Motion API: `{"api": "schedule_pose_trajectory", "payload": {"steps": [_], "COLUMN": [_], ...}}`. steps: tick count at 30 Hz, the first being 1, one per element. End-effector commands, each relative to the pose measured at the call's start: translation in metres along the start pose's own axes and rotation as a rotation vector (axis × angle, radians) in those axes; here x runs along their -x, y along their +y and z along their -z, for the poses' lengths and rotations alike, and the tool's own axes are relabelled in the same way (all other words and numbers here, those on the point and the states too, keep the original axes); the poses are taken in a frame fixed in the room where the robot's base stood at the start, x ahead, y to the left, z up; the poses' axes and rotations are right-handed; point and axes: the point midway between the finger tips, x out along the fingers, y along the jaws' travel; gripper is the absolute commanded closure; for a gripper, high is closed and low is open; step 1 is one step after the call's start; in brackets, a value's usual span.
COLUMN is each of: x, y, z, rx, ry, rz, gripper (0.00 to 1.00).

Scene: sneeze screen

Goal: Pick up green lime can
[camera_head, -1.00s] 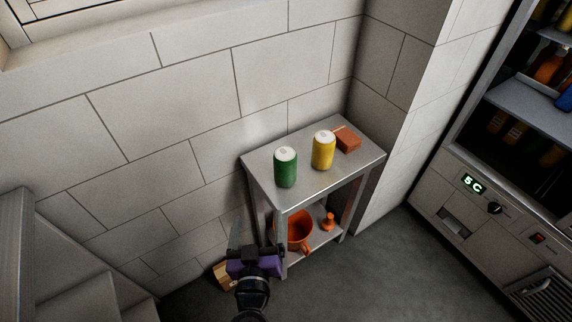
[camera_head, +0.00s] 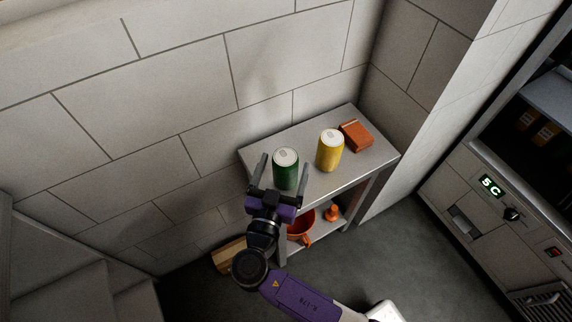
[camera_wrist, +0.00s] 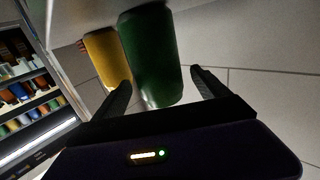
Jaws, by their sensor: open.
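The green can (camera_head: 286,170) with a white top stands upright near the left end of a small grey metal table (camera_head: 352,122). My gripper (camera_head: 279,177) is open, with its two fingers spread to the left and right of the can in the head view. In the wrist view the green can (camera_wrist: 151,55) stands between and beyond the open fingers (camera_wrist: 160,88). I cannot tell how much of the can lies within the jaws. The can's lower part is partly hidden by my gripper in the head view.
An orange pot (camera_head: 301,226) and small orange item (camera_head: 332,212) are on the lower shelf. A wall is behind.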

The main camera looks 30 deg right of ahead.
Motion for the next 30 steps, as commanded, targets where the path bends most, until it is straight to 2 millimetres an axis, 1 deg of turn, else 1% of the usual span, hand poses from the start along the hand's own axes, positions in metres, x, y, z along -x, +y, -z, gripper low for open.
{"api": "schedule_pose_trajectory", "payload": {"steps": [1,6,9,12,18,20,21,29,30], "x": [-0.006,-0.032,-0.042,-0.047,-0.047,-0.047,-0.047,-0.046,-0.046], "y": [0.0,0.0,0.0,0.0,0.0,0.0,0.0,0.0,0.0], "z": [0.002,0.001,0.001,-0.001,-0.001,-0.001,-0.001,-0.001,-0.001], "rx": [0.0,0.001,0.0,-0.001,0.0,0.0,0.0,0.0,0.0], "ry": [0.0,-0.001,0.0,0.0,0.0,0.0,0.0,0.0,0.0], "rz": [-0.001,-0.002,-0.001,0.0,0.0,0.001,0.001,0.001,0.001], "gripper": [0.15,0.15,0.15,0.15,0.15,0.25,0.33,0.84,0.92]}}
